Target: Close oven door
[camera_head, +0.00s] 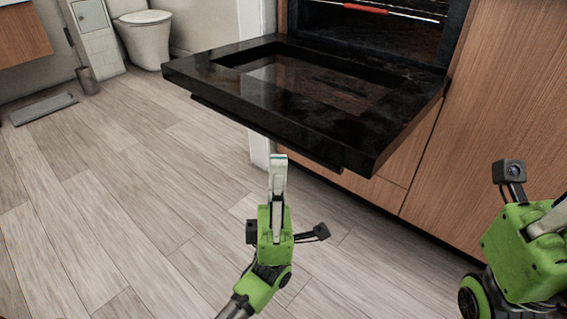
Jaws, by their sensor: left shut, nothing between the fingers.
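The black oven door (405,120) hangs wide open, about level, in front of the oven cavity (375,32). A dark handle bar runs under its front edge. My left gripper (278,160) is shut and empty, just below and in front of the door's front edge. In the picture its tip is close to the handle; I cannot tell if they touch. My right arm's green wrist (522,250) shows at the lower right. The fingers of my right gripper are outside the picture.
Wooden cabinet fronts (510,130) flank the oven on the right. Inside the oven is a rack with a red bar (366,8). A toilet (145,35), a bin (88,80) and a grey floor mat (43,108) stand far left. The wood floor (130,190) is clear.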

